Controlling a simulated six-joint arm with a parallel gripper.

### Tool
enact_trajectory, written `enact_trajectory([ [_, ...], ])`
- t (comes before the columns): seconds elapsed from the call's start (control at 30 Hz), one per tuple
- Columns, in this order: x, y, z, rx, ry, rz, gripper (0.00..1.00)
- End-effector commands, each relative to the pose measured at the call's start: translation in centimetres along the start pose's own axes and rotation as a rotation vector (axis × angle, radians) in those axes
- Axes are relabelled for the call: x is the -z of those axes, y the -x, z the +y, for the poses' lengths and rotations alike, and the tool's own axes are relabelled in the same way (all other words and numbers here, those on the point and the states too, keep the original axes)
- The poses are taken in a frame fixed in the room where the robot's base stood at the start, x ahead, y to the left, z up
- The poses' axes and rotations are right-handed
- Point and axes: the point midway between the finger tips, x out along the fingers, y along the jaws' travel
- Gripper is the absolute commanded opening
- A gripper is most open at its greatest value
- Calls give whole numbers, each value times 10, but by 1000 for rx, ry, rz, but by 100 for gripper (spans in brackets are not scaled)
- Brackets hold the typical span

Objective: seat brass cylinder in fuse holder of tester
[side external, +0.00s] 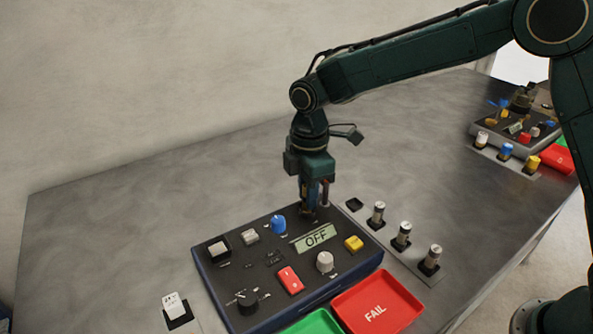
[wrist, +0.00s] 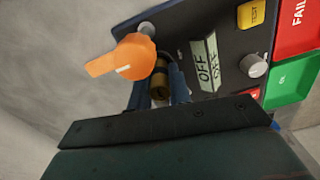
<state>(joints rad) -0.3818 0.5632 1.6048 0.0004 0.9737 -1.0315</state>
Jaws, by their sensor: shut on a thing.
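The tester (side external: 265,262) is a dark panel in a blue case, with a display (side external: 314,238) reading OFF. My gripper (side external: 313,207) points down at the far edge of the panel, beyond the display. In the wrist view its blue fingers (wrist: 158,92) are shut on the brass cylinder (wrist: 160,82). An orange lever (wrist: 124,57) is close beside the cylinder and partly above it in that picture. The fuse holder is hidden by the gripper and the cylinder. I cannot tell whether the cylinder's lower end is in the holder.
Several metal cylinders (side external: 403,235) stand in a rack right of the tester; its far socket (side external: 354,204) is empty. A red FAIL tray (side external: 377,310) and green tray (side external: 316,322) lie in front. A blue knob (side external: 278,223) is left of my gripper. A second tester (side external: 515,128) stands far right.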

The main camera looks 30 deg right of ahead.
Motion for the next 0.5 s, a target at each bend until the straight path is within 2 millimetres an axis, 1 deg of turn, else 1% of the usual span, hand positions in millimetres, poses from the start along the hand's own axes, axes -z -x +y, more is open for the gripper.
enact_trajectory([
  [0.5, 0, -4, 0, 0, 0, 0, 0],
])
